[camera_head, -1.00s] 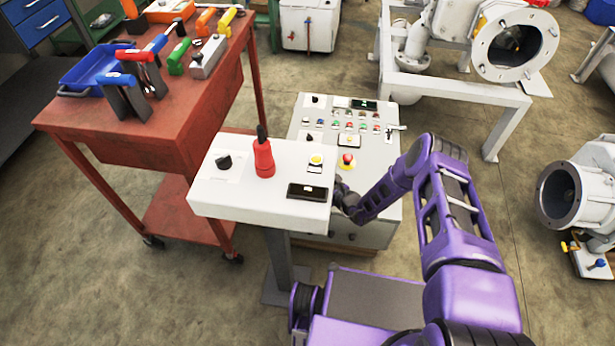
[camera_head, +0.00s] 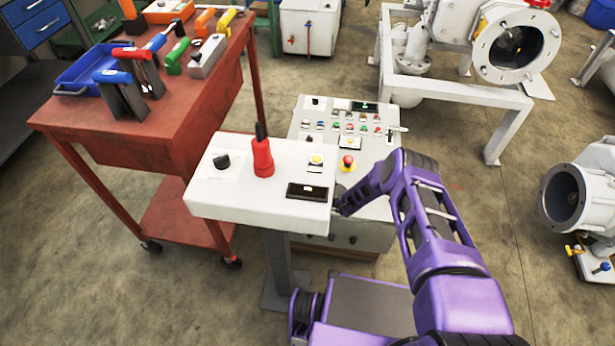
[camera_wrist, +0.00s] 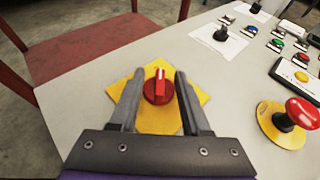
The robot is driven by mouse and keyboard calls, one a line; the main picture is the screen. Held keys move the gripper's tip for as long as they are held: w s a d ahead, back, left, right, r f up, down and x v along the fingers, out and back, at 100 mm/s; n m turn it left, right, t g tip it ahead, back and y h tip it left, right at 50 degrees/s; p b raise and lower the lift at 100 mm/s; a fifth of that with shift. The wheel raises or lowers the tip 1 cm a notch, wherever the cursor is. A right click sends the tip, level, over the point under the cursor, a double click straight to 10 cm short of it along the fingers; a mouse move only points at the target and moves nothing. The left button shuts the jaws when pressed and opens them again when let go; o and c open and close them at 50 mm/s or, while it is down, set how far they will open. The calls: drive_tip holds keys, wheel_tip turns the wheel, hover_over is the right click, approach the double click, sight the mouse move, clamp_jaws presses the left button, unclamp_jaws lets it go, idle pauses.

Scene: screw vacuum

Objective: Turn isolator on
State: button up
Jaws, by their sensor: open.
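The isolator is a red rotary switch (camera_wrist: 158,88) on a yellow plate (camera_wrist: 133,97), set on a pale console panel (camera_wrist: 85,92) in the wrist view. Its raised handle points roughly up and down in that picture. My gripper (camera_wrist: 157,76) is open, with one finger on each side of the red switch and visible gaps between. I cannot tell how far the fingertips are above the panel. In the head view the switch is hidden, and my fingers are hidden behind the front white box.
A red mushroom button (camera_wrist: 301,112) on a yellow base stands right of my gripper; a black knob (camera_wrist: 222,34) and several coloured buttons lie beyond. In the head view, a white box (camera_head: 215,205) with a red lever (camera_head: 263,157) stands close left. A red tool cart (camera_head: 190,120) is farther left.

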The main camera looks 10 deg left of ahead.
clamp_jaws()
drive_tip(key=shift+s, duration=0.1)
